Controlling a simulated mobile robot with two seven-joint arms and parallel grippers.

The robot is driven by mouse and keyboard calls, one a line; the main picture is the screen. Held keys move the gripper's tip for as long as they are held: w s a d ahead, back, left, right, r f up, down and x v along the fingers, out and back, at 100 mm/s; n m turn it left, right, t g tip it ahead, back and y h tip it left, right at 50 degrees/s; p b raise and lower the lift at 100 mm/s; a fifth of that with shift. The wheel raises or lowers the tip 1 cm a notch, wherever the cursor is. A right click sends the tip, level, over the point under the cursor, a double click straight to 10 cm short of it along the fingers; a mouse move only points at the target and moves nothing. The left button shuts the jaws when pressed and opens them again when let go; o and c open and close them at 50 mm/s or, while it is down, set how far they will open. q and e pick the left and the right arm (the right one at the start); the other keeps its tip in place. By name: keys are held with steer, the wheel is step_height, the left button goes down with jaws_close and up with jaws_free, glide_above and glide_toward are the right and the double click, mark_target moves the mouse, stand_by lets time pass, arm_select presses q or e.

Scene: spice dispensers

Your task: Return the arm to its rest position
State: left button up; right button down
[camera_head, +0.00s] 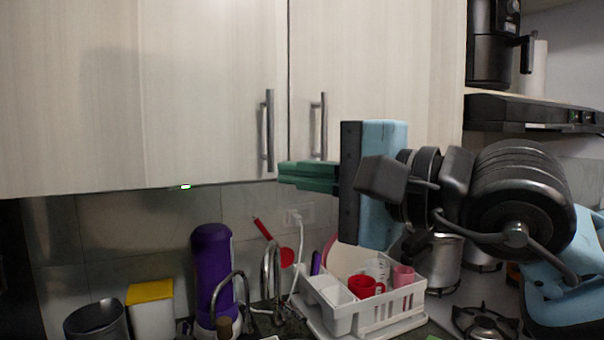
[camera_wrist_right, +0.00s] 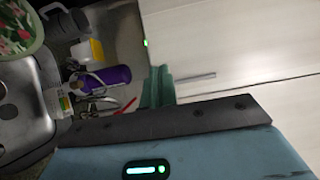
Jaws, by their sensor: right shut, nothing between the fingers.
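My right gripper (camera_head: 308,176) is raised in front of the wall cabinet in the head view, its green fingers pointing left. The fingers are together and hold nothing. They overlap the lower end of the cabinet handles in the picture; I cannot tell how far they stand from the door. In the right wrist view, the green fingers (camera_wrist_right: 157,87) show past the dark edge of the gripper body, beside a cabinet handle (camera_wrist_right: 195,79). My right arm (camera_head: 520,190) comes in from the right. My left gripper is in neither view.
The cabinet (camera_head: 200,90) is closed. Below stand a purple bottle (camera_head: 211,270), a yellow-lidded container (camera_head: 151,308), faucets and a white dish rack (camera_head: 350,315) with red cups. A stove burner (camera_head: 485,325) and a range hood (camera_head: 530,113) are at the right.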

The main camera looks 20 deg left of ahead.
steer(key=shift+s, duration=0.1)
steer(key=w+d+f+n+t+h, duration=0.2)
steer(key=d+f+n+t, duration=0.45)
steer(key=f, duration=0.65)
steer(key=w+d+f+n+t+h+p, duration=0.1)
steer(key=w+d+f+n+t+h, duration=0.15)
steer(key=d+f+n, duration=0.8)
steer(key=w+d+f+n+t+h, duration=0.1)
steer(key=d+f+n+t+h, duration=0.35)
steer(key=f, duration=1.15)
steer(key=s+d+f+m+g+h, duration=0.35)
steer(key=s+f+m, duration=0.25)
steer(key=s+f, duration=0.45)
steer(key=s+d+f+m+g+h, duration=0.25)
steer(key=s+d+f+m, duration=0.35)
steer(key=f, duration=0.8)
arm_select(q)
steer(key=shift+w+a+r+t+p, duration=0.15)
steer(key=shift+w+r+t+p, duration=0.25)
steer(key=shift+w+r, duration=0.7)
arm_select(e)
steer(key=s+f+m+g, duration=0.2)
steer(key=s+f, duration=0.1)
steer(key=s, duration=0.3)
steer(key=s+d+f+m+g, duration=0.1)
steer(key=s+f+m+g, duration=0.1)
steer(key=s, duration=0.5)
steer(key=shift+s+d+f, duration=0.25)
steer(key=shift+s+f, duration=0.05)
steer(key=shift+f, duration=0.6)
